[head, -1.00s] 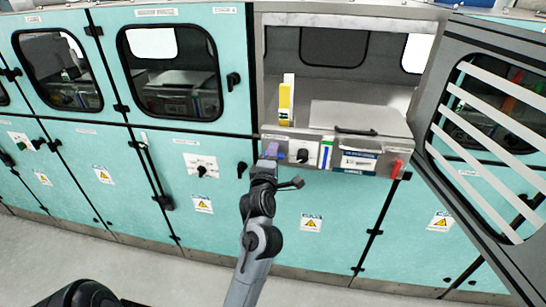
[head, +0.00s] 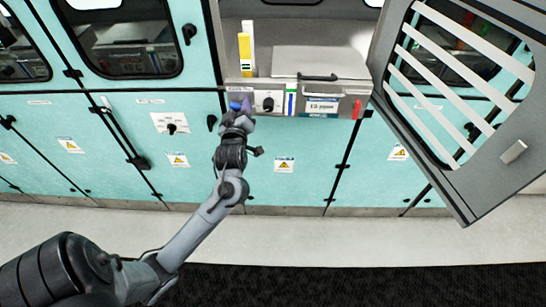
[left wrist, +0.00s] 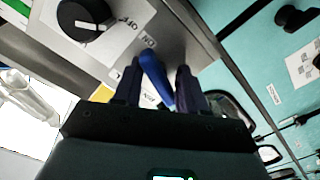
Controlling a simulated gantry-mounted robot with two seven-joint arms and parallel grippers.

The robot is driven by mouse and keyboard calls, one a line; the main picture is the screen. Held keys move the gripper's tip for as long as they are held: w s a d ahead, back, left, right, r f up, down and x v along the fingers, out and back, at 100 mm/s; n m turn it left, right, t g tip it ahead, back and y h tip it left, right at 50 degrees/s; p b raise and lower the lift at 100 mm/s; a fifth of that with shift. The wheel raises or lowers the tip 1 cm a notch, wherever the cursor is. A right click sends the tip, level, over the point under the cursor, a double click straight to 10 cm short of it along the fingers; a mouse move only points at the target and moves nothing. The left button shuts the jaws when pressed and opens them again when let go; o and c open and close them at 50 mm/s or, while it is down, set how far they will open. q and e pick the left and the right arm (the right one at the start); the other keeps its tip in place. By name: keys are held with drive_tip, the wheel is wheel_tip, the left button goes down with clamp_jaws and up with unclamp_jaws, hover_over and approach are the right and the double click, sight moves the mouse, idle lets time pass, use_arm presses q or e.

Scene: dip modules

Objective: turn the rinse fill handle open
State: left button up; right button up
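The blue handle (left wrist: 155,78), apparently the rinse fill handle, sits on the metal front panel of the open bay. In the left wrist view it lies between the two fingers of my left gripper (left wrist: 160,88). It is close to the left finger, with a visible gap to the right finger. In the head view my left gripper (head: 242,108) is at the panel's left end and mostly hides the handle. My left gripper is open around the handle. My right gripper is not in view.
A black rotary knob (head: 268,104) with ON/OFF marking is just right of the handle. A red handle (head: 357,109) is at the panel's right end. A grey barred door (head: 450,120) stands open on the right. A yellow-and-white block (head: 246,52) stands above the panel.

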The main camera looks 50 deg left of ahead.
use_arm(q)
drive_tip(key=shift+r+m, duration=0.1)
drive_tip(key=shift+m, duration=1)
drive_tip(key=shift+s+d, duration=0.15)
drive_tip(key=shift+d, duration=0.1)
drive_tip(key=v, duration=1)
drive_tip(key=s+d+r+m+h+p, duration=0.2)
drive_tip(key=d+r+m+h+p, duration=0.45)
drive_tip(key=p, duration=1.05)
drive_tip(key=d+r+m+g+h+p, duration=0.1)
drive_tip(key=d+m+h+p, duration=0.4)
drive_tip(key=d, duration=0.7)
drive_tip(key=shift+s+d+m+g+h+p, duration=0.35)
drive_tip(key=shift+m+p, duration=0.9)
drive_tip(key=shift+p, duration=0.55)
